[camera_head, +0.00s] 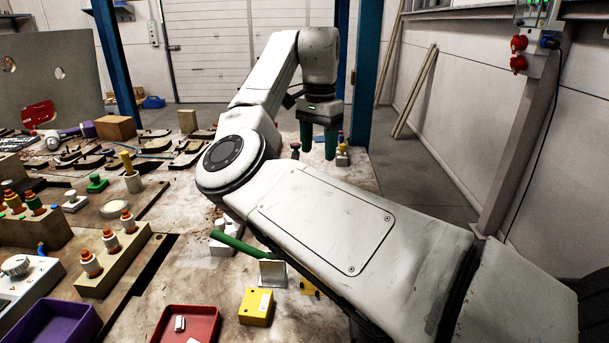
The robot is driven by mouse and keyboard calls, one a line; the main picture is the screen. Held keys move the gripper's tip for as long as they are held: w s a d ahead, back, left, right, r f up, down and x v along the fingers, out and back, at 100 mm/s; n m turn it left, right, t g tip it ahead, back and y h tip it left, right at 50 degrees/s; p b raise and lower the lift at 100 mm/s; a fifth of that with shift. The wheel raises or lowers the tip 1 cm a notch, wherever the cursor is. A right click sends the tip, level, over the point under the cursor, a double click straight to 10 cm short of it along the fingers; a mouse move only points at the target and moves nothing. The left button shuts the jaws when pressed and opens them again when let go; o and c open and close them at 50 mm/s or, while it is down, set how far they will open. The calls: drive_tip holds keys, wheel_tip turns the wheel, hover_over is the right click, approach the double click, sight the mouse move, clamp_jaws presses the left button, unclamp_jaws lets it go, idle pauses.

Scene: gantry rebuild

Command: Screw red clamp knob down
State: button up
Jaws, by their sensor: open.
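A small fixture (342,155) with a yellow part and a reddish top stands just right of the fingers. I cannot tell how high the fingertips are above the bench, and my arm hides much of the bench's right side.
Under my arm are a green bar (236,243), a metal bracket (272,272) and a yellow box (256,307). A red tray (208,312) and a purple bin (50,325) are in front. Several clamps and knobbed blocks crowd the left. A blue post (363,75) rises behind my gripper.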

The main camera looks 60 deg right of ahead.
drive_tip(key=f, duration=1)
drive_tip(key=shift+w+d+f+b, duration=0.2)
drive_tip(key=shift+w+f+b, duration=0.1)
drive_tip(key=shift+f+b, duration=0.1)
drive_tip(key=shift+c, duration=0.4)
drive_tip(key=shift+r, duration=0.1)
drive_tip(key=c, duration=0.8)
drive_tip(key=shift+r+m+p, duration=0.2)
drive_tip(key=shift+m+p, duration=0.1)
drive_tip(key=shift+p, duration=0.35)
drive_tip(key=shift+r+m+p, duration=0.1)
drive_tip(key=shift+m+p, duration=0.7)
drive_tip(key=shift+p, duration=0.45)
drive_tip(key=shift+f+m+p, duration=0.3)
drive_tip(key=shift+m+p, duration=0.55)
drive_tip(key=shift+m, duration=0.25)
